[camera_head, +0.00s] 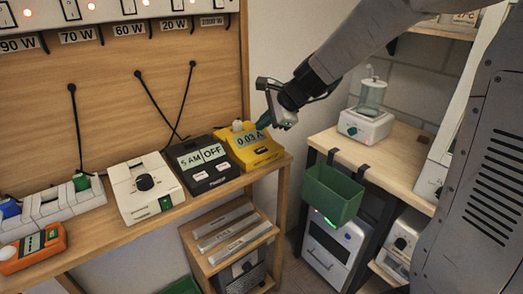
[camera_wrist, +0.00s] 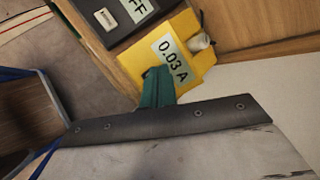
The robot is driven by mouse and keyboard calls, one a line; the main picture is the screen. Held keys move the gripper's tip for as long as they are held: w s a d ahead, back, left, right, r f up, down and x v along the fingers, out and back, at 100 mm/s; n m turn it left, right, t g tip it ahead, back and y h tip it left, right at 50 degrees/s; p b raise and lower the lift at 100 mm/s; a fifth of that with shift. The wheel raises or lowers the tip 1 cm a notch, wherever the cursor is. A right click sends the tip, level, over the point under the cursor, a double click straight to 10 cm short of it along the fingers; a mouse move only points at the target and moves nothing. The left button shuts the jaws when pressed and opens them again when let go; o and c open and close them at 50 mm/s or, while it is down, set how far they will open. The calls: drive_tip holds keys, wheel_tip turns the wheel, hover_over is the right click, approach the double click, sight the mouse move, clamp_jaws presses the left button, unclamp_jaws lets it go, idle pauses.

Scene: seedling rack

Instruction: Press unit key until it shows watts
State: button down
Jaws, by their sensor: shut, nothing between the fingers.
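The yellow meter (camera_head: 253,158) stands at the right end of the wooden shelf, and its display (camera_head: 249,138) reads 0.03 A. A small white label or key (camera_head: 262,151) shows on its front, too small to read. In the wrist view the meter (camera_wrist: 190,77) also reads 0.03 A. My gripper (camera_head: 263,121) is shut and empty, with its teal fingertips at the meter's right side, close to the display. In the wrist view the shut fingertips (camera_wrist: 157,88) overlap the meter's lower part and hide some of it. I cannot tell whether they touch it.
A black timer (camera_head: 204,167) reading 5 AM and OFF stands just left of the meter. Further left are a white box with a dial (camera_head: 146,188), a power strip (camera_head: 50,210) and an orange device (camera_head: 34,248). A green bin (camera_head: 333,192) hangs on the right-hand bench.

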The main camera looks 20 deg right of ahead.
sight(264, 151)
drive_tip(key=w+r+m, duration=0.1)
drive_tip(key=w+d+r+m+t, duration=0.1)
drive_tip(key=m, duration=0.1)
drive_tip(key=shift+w+d+h, duration=0.1)
drive_tip(key=shift+w+h, duration=0.1)
drive_tip(key=shift+h, duration=0.2)
drive_tip(key=shift+f, duration=0.2)
drive_tip(key=shift+f, duration=4.3)
drive_tip(key=shift+f, duration=0.1)
drive_tip(key=shift+f, duration=0.3)
